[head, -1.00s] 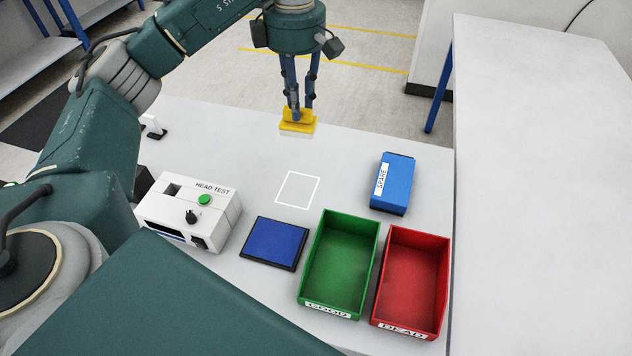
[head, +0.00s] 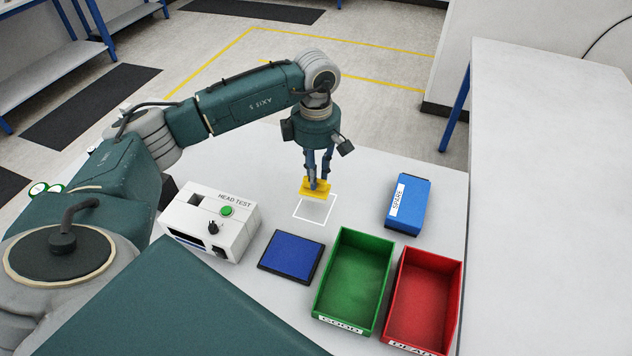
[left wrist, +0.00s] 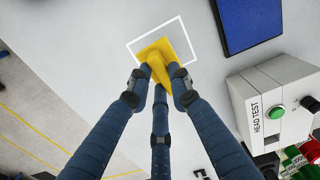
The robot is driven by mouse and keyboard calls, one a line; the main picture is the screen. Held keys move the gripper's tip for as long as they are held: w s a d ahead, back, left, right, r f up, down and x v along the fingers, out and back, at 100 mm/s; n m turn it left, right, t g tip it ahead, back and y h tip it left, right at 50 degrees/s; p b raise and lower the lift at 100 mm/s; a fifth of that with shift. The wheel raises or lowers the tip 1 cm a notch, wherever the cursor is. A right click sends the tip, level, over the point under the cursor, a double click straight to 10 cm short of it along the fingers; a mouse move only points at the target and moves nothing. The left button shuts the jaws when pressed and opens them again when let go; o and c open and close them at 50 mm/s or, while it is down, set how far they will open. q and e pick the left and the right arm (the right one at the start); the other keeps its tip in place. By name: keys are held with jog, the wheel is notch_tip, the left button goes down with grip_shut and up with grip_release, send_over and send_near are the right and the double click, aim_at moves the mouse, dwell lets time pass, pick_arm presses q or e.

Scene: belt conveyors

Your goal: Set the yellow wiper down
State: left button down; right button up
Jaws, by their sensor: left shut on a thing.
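The yellow wiper (head: 316,189) is in my left gripper (head: 319,182), whose fingers are shut on it. In the head view it is over the far part of the white outlined square (head: 300,216) on the table. In the left wrist view the yellow wiper (left wrist: 163,55) is between the fingertips of my left gripper (left wrist: 160,70) and overlaps the white outline (left wrist: 131,44). A gap to the table seems to show, but I cannot tell its exact height. My right gripper is not in view.
The white head test box (head: 212,222) stands left of the square, and a blue pad (head: 290,256) lies in front. The green GOOD bin (head: 354,280), red DEAD bin (head: 424,298) and blue SPARE box (head: 408,204) are to the right. Bare table (head: 380,165) lies behind.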

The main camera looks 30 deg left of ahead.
aim_at(321, 195)
pick_arm(q)
jog(key=shift+f, duration=0.7)
notch_tip(321, 195, down, 2)
jog(key=shift+s+f+p, duration=0.1)
jog(key=shift+f+p, duration=0.1)
jog(key=shift+p, duration=0.35)
jog(key=shift+f, duration=0.45)
jog(key=c, duration=1.6)
grip_release()
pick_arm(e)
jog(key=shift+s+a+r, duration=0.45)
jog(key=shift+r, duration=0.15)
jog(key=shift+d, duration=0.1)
